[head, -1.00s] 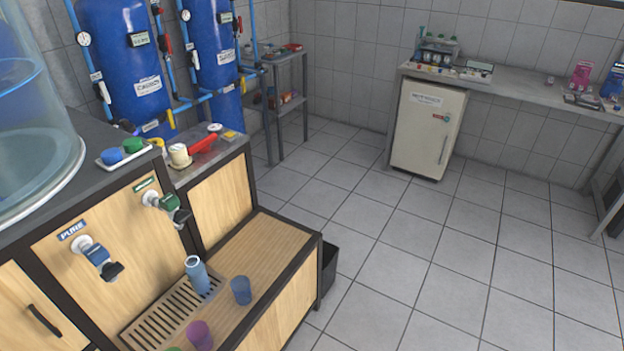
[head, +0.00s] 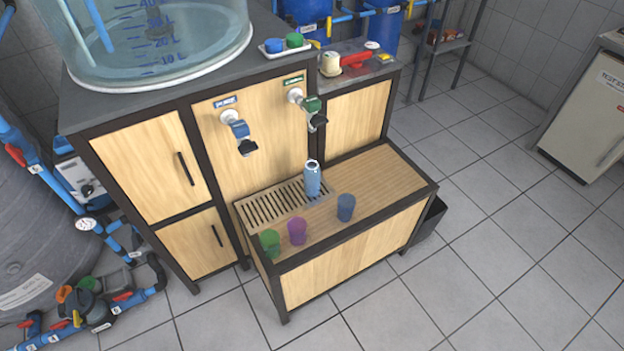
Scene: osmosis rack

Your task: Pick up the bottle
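The bottle (head: 312,180) is light blue with a pale cap. It stands upright at the right end of the slotted drip grate (head: 262,209), on the low wooden bench, below the green-handled tap (head: 309,106). My gripper is not in view.
A blue cup (head: 346,207) stands to the right and front of the bottle. A purple cup (head: 297,231) and a green cup (head: 269,243) stand at the bench's front left. A blue-handled tap (head: 238,128) projects above the grate.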

